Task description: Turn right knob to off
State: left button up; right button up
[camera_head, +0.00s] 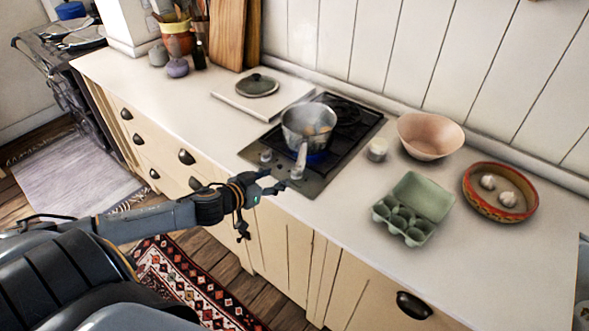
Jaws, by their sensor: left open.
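The stove top (318,187) is set in the counter, with two knobs on its front strip. The right knob (296,174) is small and grey, near the pot's handle. The left knob (266,156) is farther left. A steel pot (296,128) with brownish food stands on the front burner, and a blue glow shows under it. My left gripper (264,211) is open and empty at the counter's front edge. Its upper finger points toward the right knob, just short of it in the picture. I cannot tell if they touch. My right gripper is not in view.
The pot's handle (300,160) sticks out over the knob strip. A small white cup (377,149), a green egg carton (404,223), a pink bowl (431,136) and a red dish (478,207) with garlic stand right of the stove.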

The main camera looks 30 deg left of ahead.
aim_at(295, 169)
pick_arm(q)
jog(key=p+x, duration=0.1)
jog(key=x, duration=0.8)
jog(key=shift+w+p, duration=0.3)
jog(key=shift+w, duration=0.05)
grip_shut()
